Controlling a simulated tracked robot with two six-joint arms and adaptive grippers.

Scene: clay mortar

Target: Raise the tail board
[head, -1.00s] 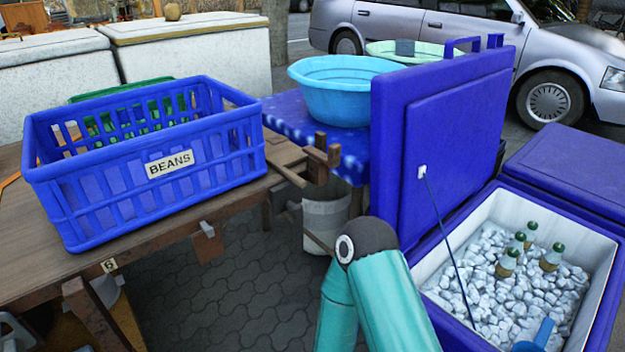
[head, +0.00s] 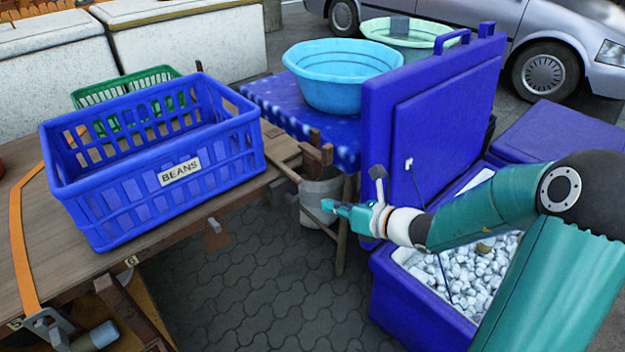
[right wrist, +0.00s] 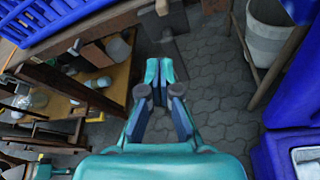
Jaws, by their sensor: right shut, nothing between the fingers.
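My right gripper (head: 336,207) points left in the head view, in front of the open blue cool box and right of the wooden bed (head: 120,244). Its fingers are shut and empty, and their tips meet over the paving in the right wrist view (right wrist: 160,74).
A blue crate marked BEANS (head: 160,180) stands on the bed. A wooden bracket (head: 315,160) and a grey bucket (head: 318,190) are near the gripper. The cool box's upright lid (head: 425,120) stands close behind my forearm. Paving (head: 260,290) below is clear.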

